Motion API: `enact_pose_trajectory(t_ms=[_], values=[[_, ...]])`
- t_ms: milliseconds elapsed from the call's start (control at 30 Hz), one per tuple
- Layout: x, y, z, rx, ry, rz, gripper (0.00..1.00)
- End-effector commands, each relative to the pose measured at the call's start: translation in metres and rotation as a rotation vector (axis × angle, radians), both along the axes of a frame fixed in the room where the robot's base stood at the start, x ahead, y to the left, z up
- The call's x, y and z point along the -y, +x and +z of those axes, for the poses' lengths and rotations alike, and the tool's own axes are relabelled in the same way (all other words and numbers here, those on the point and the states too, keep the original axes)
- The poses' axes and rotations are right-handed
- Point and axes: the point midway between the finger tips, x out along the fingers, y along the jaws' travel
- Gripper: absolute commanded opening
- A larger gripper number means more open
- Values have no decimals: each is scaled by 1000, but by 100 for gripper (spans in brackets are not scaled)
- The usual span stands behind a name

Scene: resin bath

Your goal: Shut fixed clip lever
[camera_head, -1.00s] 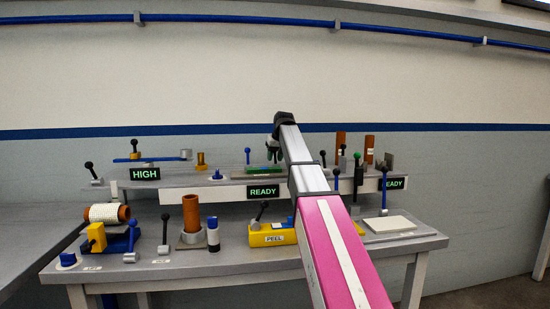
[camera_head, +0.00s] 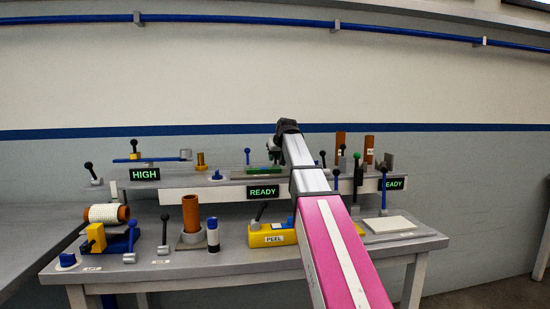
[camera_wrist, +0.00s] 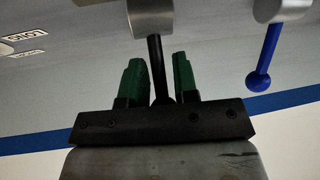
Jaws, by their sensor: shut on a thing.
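In the wrist view my gripper (camera_wrist: 158,82) has green fingers on either side of a black lever (camera_wrist: 155,62). It is shut on this lever near the ball end. The lever's rod runs up the picture into a grey round hub (camera_wrist: 150,18). In the head view my gripper (camera_head: 274,152) is at the back shelf, above and behind the READY sign (camera_head: 263,191). The held lever cannot be made out there. No readable label marks it as the fixed clip lever.
A blue lever (camera_wrist: 265,60) on a grey hub stands to the right in the wrist view. A yellow PEEL box (camera_head: 272,238) is on the lower bench.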

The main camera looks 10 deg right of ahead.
Motion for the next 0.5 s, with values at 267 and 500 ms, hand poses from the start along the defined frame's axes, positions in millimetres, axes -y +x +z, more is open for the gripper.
enact_pose_trajectory(t_ms=[267,500], values=[[0,-10,0,144,0,0,0],[0,-11,1,197,1,0,0]])
